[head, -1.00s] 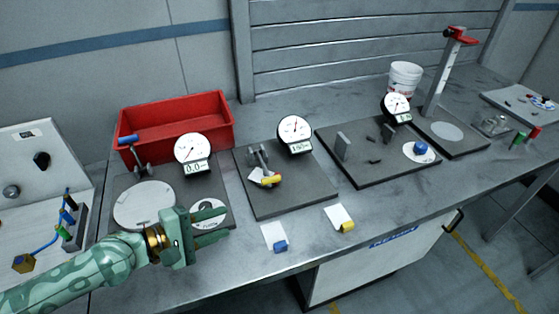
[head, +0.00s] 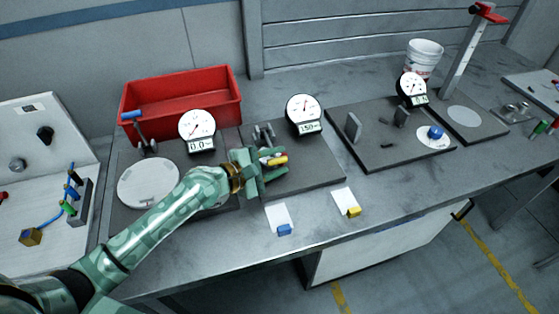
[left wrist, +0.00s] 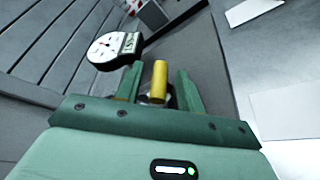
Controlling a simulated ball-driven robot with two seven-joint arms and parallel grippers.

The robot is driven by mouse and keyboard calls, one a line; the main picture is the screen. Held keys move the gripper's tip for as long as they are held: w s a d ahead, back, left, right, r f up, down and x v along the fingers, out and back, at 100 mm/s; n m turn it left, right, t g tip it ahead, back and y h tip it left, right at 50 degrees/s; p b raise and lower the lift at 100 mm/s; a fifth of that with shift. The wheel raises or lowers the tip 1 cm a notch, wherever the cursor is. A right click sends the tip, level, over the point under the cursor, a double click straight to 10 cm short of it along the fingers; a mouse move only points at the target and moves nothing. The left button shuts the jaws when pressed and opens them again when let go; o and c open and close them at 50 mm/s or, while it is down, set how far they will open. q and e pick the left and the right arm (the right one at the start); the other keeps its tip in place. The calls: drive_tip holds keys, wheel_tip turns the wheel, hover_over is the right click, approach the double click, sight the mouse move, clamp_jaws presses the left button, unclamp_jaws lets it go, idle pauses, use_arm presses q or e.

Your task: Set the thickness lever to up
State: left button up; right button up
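A yellow-handled lever (head: 277,160) belongs to the middle gauge station, on a dark base plate (head: 318,174). My left gripper (head: 271,168) is at this lever in the head view, covering part of its fixture. In the left wrist view the yellow handle (left wrist: 159,80) stands between the two open fingers (left wrist: 158,88), with a gap showing on each side. Another lever with a blue handle (head: 131,115) stands at the left station, beside the red bin. I cannot tell from the frames which lever is named thickness. My right gripper is not in view.
Dial gauges stand at the left (head: 197,124), middle (head: 303,109) and right (head: 411,85) stations. A red bin (head: 180,112) is behind the left one. White cards with a blue block (head: 284,229) and a yellow block (head: 353,211) lie on the bench front.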

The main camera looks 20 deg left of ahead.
use_arm(q)
drive_tip(key=shift+w+d+f, duration=0.15)
drive_tip(key=shift+w+d, duration=0.2)
drive_tip(key=shift+w, duration=0.1)
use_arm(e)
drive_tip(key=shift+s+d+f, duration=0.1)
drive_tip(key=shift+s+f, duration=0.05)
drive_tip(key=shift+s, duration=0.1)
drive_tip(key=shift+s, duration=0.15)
